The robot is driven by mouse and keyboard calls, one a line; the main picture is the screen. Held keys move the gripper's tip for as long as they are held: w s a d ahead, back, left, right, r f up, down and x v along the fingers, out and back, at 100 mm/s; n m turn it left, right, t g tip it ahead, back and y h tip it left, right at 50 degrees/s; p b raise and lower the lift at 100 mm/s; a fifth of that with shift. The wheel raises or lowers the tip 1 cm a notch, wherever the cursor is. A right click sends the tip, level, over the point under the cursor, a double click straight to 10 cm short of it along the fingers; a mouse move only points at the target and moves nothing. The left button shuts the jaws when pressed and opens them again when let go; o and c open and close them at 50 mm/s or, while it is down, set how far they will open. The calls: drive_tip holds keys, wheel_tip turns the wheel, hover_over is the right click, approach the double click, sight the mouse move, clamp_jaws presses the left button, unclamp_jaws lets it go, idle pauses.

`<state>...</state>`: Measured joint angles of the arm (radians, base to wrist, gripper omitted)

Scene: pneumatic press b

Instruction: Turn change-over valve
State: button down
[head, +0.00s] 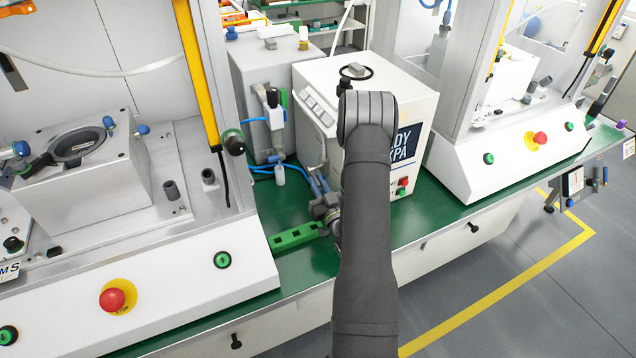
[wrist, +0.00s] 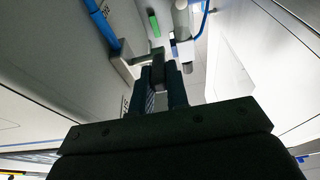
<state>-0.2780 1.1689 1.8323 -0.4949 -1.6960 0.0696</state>
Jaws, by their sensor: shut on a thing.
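My gripper (head: 317,181) is low in front of the cream press unit's left side in the head view, with its blue fingers pointing up. In the wrist view my gripper (wrist: 161,88) is shut on a small dark lever (wrist: 158,70). This looks like the change-over valve's handle. A pale metal block with a blue tube (wrist: 103,25) lies just beyond it. The fingers hide part of the lever. In the head view I cannot clearly make out the lever at the fingertips.
A cream press unit (head: 318,78) stands right behind my arm. A grey metal box (head: 250,72) with blue tubing is left of it. A green slotted block (head: 296,237) lies on the green bench (head: 310,263). A red stop button (head: 112,299) sits at the lower left.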

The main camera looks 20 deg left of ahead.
idle(0.3)
drive_tip(key=c, duration=1.4)
unclamp_jaws()
drive_tip(key=v, duration=0.7)
drive_tip(key=shift+s+d, duration=0.15)
drive_tip(key=shift+d, duration=0.05)
drive_tip(key=shift+f, duration=0.1)
